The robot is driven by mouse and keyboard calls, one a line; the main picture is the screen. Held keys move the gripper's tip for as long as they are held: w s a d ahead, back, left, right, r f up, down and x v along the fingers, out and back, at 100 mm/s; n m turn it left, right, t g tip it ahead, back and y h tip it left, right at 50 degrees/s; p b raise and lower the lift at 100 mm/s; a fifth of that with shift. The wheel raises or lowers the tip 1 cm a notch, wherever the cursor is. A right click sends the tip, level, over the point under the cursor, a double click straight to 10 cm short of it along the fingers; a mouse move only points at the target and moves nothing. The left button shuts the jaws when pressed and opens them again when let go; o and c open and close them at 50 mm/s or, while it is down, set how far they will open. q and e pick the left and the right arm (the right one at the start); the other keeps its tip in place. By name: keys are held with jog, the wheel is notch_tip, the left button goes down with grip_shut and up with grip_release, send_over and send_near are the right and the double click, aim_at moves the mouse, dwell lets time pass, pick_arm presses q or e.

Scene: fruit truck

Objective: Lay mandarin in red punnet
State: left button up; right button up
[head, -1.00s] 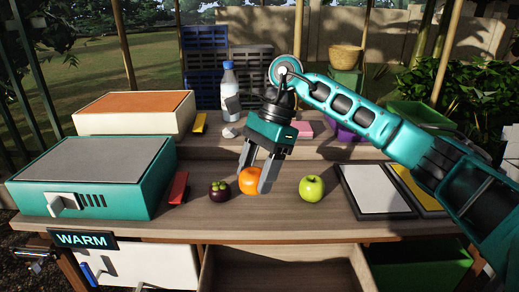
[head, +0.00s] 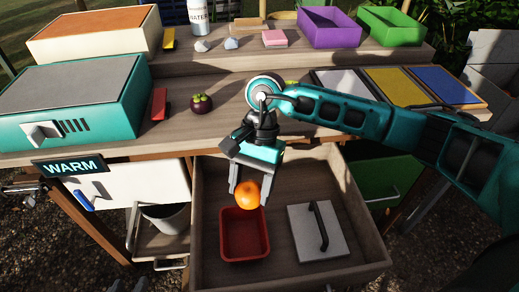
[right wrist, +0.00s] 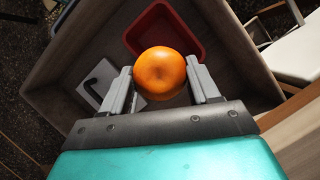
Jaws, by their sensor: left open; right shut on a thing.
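The orange mandarin (head: 246,196) is held between the fingers of my right gripper (head: 246,190), above the open drawer. The right wrist view shows the mandarin (right wrist: 160,70) between both fingers (right wrist: 163,88). The red punnet (head: 244,240) lies in the drawer's left part and looks empty. In the head view the mandarin is over the punnet's far edge, apparently above it; the exact height is unclear. The punnet (right wrist: 172,17) is partly behind the mandarin in the right wrist view. My left gripper (head: 28,190) is open and empty at the far left edge.
The open wooden drawer (head: 368,240) also holds a white lid with a dark handle (head: 302,245) right of the punnet. The worktop carries a purple mangosteen (head: 200,103) and a teal warmer box (head: 125,110). A green apple (head: 291,83) is mostly hidden behind my right arm.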

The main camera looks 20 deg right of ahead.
aim_at(245, 204)
jog(key=f+m, duration=0.1)
jog(key=s+a+m+t, duration=0.1)
jog(key=m, duration=0.1)
jog(key=a+f+m+y, duration=0.1)
jog(key=shift+s+f+m, duration=0.3)
jog(key=shift+s+f, duration=0.05)
jog(key=shift+s, duration=0.05)
jog(key=shift+s+a+f+m+t, duration=0.15)
jog(key=shift+a+f+m+t, duration=0.15)
jog(key=shift+m+t, duration=0.35)
notch_tip(245, 204, down, 8)
jog(key=b, duration=0.5)
jog(key=shift+r+b, duration=0.2)
jog(key=shift+b, duration=0.2)
jog(key=shift+f+b, duration=0.4)
jog(key=shift+f, duration=0.05)
jog(key=shift+f+b, duration=0.4)
jog(key=shift+f, duration=0.05)
jog(key=shift+f+b, duration=0.6)
